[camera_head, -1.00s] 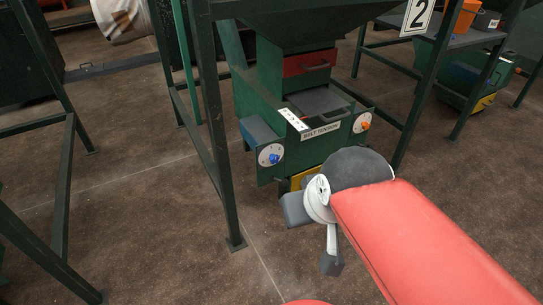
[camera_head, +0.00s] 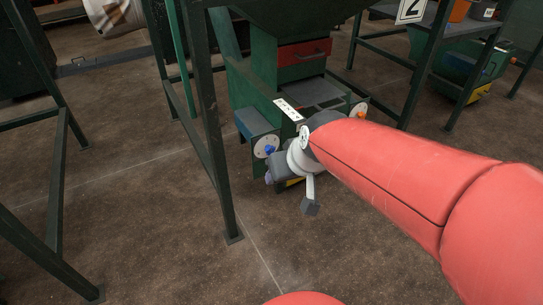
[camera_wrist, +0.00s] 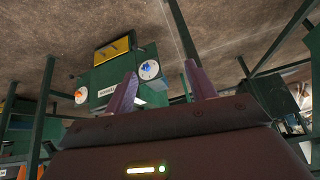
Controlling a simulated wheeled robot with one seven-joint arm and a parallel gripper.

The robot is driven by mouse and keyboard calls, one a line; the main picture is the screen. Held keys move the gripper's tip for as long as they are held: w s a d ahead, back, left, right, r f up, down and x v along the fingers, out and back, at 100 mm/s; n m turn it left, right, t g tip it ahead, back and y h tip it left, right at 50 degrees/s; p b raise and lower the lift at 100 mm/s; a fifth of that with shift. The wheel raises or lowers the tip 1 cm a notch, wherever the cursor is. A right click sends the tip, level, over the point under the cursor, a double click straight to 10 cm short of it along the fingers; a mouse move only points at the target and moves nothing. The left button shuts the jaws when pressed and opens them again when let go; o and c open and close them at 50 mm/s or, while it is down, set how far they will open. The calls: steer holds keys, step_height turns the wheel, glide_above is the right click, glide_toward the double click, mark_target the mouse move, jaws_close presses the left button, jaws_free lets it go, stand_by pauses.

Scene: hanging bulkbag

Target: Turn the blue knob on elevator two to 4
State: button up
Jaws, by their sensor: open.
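The blue knob also shows in the wrist view (camera_wrist: 148,68), upside down, beyond and between the two finger tips. My gripper (camera_wrist: 162,86) is open and empty, its purplish fingers apart. In the head view my gripper (camera_head: 268,178) is just right of and below the dial, partly hidden by my wrist. I see no contact with the knob.
An orange knob (camera_head: 358,110) is on the right of the same machine, partly hidden by my arm. Dark green frame posts (camera_head: 215,150) stand close on the left. A red drawer (camera_head: 305,54) is above. The brown floor (camera_head: 140,220) in front is open.

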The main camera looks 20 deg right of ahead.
steer(key=w+d+f+h+b, duration=0.1)
steer(key=w+d+f, duration=0.2)
steer(key=w+f, duration=0.4)
steer(key=w+d+f+h+b, duration=0.15)
steer(key=w+d+f, duration=0.25)
steer(key=w+f, duration=0.4)
steer(key=w+d+f+n+t+h+b, duration=0.1)
steer(key=w+d+f+n+t+h, duration=0.1)
steer(key=w+d+f+n+h, duration=0.35)
steer(key=w+d+f+n+t+h+b, duration=0.1)
steer(key=w+d+f+n+t+h, duration=0.15)
steer(key=d+f, duration=0.55)
steer(key=n+t+y+b, duration=0.3)
steer(key=n+t+y, duration=0.85)
steer(key=n, duration=1.35)
glide_toward(270, 150)
steer(key=w, duration=0.2)
steer(key=x, duration=0.7)
steer(key=shift+f, duration=0.3)
steer(key=shift+w, duration=0.15)
steer(key=shift+c, duration=0.5)
